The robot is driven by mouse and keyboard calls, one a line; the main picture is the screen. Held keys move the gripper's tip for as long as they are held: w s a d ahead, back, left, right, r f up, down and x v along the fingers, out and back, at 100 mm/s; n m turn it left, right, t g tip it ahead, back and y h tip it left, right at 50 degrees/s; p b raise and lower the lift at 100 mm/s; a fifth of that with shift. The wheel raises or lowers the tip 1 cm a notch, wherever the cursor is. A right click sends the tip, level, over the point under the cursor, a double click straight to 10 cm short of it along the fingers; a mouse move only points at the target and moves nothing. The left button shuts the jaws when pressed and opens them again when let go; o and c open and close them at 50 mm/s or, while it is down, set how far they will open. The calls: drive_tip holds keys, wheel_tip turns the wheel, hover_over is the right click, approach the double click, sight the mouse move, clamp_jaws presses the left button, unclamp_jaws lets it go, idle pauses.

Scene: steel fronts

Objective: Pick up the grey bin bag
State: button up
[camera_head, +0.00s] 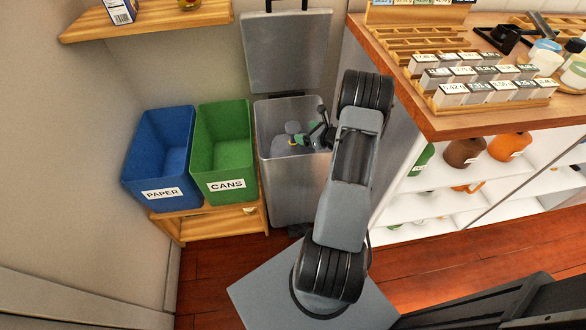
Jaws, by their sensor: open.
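The steel bin (291,189) stands open in the middle, its lid (287,50) raised behind it. My gripper (301,140) is over the right part of the bin mouth, close to the bag's top. It is open. It shows small, with green bits at its end. I cannot tell whether it touches the bag. The lower bag is hidden by the bin's front wall.
Left of the bin, a blue PAPER crate (159,157) and a green CANS crate (222,154) sit on a low wooden stand (196,231). A wooden shelf (152,20) hangs above. The laden wooden counter (470,122) is close on the right, with white shelves (440,210) below.

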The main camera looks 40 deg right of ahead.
sight(296, 129)
drive_tip(key=shift+b+x, duration=0.6)
drive_tip(key=shift+x, duration=3.05)
drive_tip(key=shift+r, duration=0.1)
clamp_jaws()
drive_tip(key=shift+w+r, duration=0.15)
drive_tip(key=shift+r, duration=0.05)
